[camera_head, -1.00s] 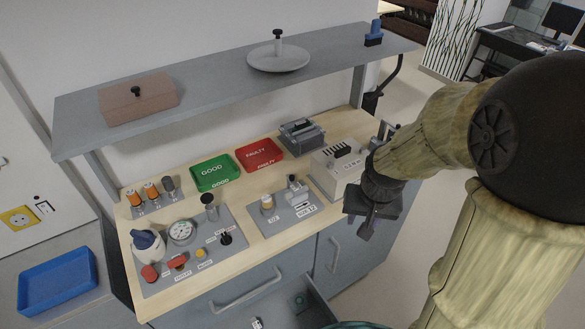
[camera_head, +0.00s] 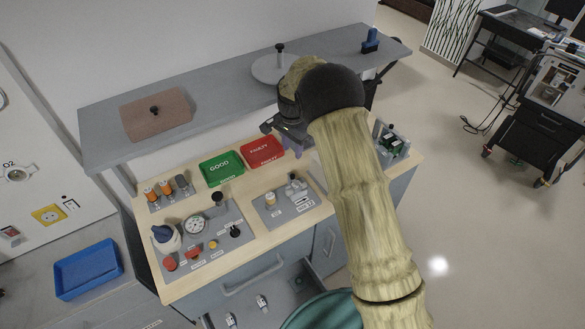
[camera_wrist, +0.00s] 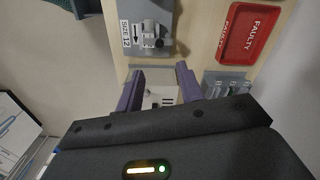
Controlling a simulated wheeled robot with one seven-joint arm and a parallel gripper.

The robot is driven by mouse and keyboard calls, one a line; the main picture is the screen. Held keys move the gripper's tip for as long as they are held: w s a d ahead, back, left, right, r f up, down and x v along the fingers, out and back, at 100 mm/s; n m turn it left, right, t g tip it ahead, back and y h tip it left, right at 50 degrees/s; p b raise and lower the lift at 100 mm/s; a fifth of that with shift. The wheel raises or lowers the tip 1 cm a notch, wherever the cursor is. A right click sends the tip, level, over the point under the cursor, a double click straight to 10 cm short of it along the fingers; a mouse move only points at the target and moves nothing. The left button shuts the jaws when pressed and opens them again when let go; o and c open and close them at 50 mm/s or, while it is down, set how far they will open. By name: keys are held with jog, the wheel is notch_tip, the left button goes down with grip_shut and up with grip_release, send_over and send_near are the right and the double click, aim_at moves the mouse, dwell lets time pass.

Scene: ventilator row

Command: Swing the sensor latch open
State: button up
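A grey panel (camera_head: 278,214) on the wooden bench carries a small amber-topped cylinder (camera_head: 270,199) and a grey latch-like fitting (camera_head: 296,184). I cannot be sure that this fitting is the sensor latch. In the wrist view the fitting (camera_wrist: 150,32) shows beside a SIZE 12 label, ahead of my fingertips. My gripper (camera_head: 290,142) is above the back right of the bench, near the red tray. In the wrist view my gripper (camera_wrist: 160,72) has its two purple fingers apart and nothing held between them. A pale box lies below, seen between the fingers.
A red FAULTY tray (camera_head: 262,151) and a green GOOD tray (camera_head: 222,168) lie at the back. A grey shelf (camera_head: 220,88) overhangs the bench. A gauge (camera_head: 195,223) and several knobs stand at left. An open drawer (camera_head: 265,299) juts out at front.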

aim_at(292, 175)
jog(key=shift+f, duration=0.15)
notch_tip(292, 175, down, 12)
jog(key=p, duration=0.4)
grip_shut()
dwell(0.4)
